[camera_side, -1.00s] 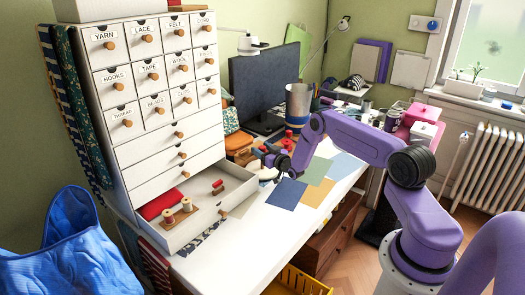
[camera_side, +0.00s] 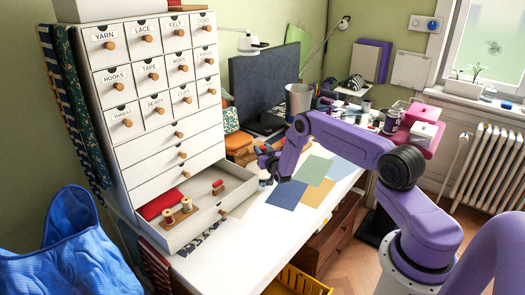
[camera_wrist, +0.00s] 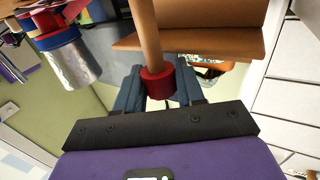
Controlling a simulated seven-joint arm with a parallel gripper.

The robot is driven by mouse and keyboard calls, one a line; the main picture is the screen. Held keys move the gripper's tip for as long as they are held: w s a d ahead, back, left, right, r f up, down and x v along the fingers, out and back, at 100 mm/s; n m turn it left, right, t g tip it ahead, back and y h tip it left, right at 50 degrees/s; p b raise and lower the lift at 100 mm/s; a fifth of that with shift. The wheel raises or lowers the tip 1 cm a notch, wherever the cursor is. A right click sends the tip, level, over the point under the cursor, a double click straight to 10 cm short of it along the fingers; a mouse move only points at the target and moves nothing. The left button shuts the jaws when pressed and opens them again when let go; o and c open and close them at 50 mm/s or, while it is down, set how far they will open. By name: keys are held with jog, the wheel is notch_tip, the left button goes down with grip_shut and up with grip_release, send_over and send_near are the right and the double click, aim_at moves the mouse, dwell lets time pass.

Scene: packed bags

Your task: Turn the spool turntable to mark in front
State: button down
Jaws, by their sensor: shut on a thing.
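My gripper (camera_side: 268,163) is low over the white worktop, right of the open drawer, and partly hidden by my arm in the side view. In the wrist view its two dark fingers (camera_wrist: 157,90) are shut around a red spool-like cylinder (camera_wrist: 158,82). A pale wooden rod (camera_wrist: 145,30) runs from this cylinder to the top edge. Broad orange-brown wooden pieces (camera_wrist: 225,42), perhaps part of the spool turntable, lie beside the rod. An orange-brown wooden object (camera_side: 239,145) stands beside my gripper in the side view. I cannot make out the turntable's mark.
A white drawer cabinet (camera_side: 160,155) stands left, with an open drawer (camera_side: 235,190) holding spools (camera_side: 187,205) and red cloth. A monitor (camera_side: 265,85) and metal cup (camera_side: 299,98) stand behind. Coloured sheets (camera_side: 313,170) lie right of my gripper.

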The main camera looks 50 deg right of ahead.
jog(key=shift+m+g+h, duration=0.6)
jog(key=shift+m+h, duration=0.1)
jog(key=shift+h, duration=0.2)
jog(key=c, duration=0.8)
grip_release()
jog(key=v, duration=1.7)
jog(key=shift+a, duration=0.2)
jog(key=shift+s, duration=0.1)
